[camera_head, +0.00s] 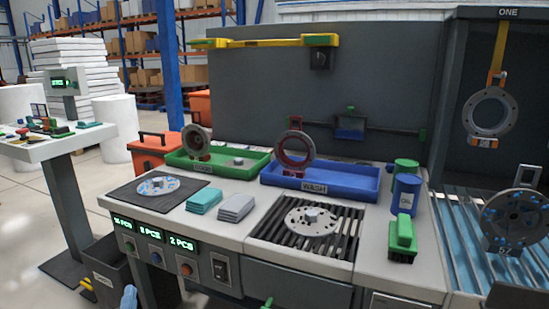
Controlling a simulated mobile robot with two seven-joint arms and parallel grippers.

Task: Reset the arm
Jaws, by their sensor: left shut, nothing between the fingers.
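My left gripper shows too little at the picture's low edge for me to place its fingertips. It is shut and holds nothing. I see no part of my right gripper. A silver flange disc (312,220) lies on the black grate of the bench. Another disc (157,185) lies on a dark mat at the left. A dark ring (197,139) stands upright in the green tray (174,157). A red ring (295,149) stands upright in the blue WASH tray (352,193). No gripper touches these parts.
A grey ring (489,111) hangs from a yellow hook under the ONE sign. A dark disc (514,219) is at the slatted conveyor (456,237). Teal pads (205,203), grey pads (236,207), a blue OIL can (405,196) and a green-handled brush (402,238) occupy the bench.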

